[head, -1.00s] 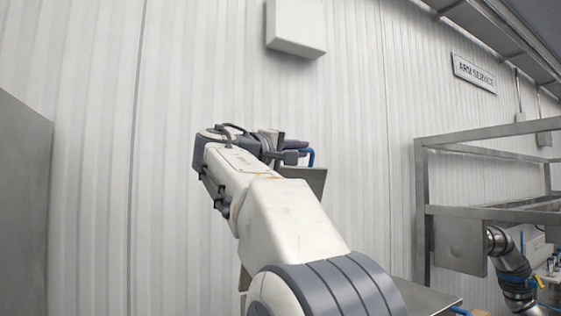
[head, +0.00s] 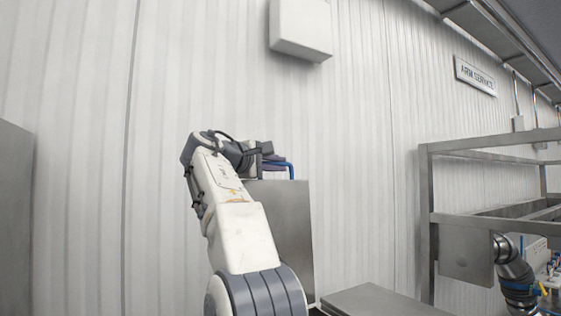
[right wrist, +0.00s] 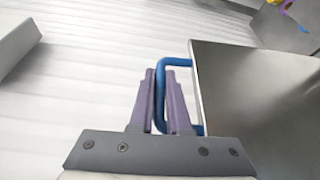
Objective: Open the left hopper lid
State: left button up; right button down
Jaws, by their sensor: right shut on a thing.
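The hopper lid (head: 285,225) is a plain grey steel panel. It stands raised, close to upright, right of my right arm in the head view. Its blue bar handle (head: 291,171) is at its top edge. In the right wrist view the lid (right wrist: 255,85) fills the right side, with the blue handle (right wrist: 161,92) along its edge. My right gripper (right wrist: 160,73) has its purple fingers on either side of the handle, shut on it. In the head view the gripper (head: 273,163) is partly hidden by its own wrist. The hopper opening and my left gripper are not in view.
A flat steel surface (head: 380,301) lies low right of the lid. A steel frame rack (head: 432,225) stands further right. A grey box (head: 301,28) is on the wall above. A steel panel (head: 14,220) stands at the left edge.

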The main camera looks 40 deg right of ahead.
jog(key=shift+w+r, duration=0.15)
dwell(0.3)
jog(key=c, duration=0.9)
grip_release()
jog(key=shift+d, duration=0.1)
jog(key=a, duration=0.3)
jog(key=s+a+b, duration=0.1)
jog(key=a, duration=0.3)
jog(key=s+a+b, duration=0.1)
jog(key=a, duration=0.2)
jog(key=shift+a+r, duration=0.15)
jog(key=shift+a, duration=0.05)
jog(key=shift+w, duration=0.1)
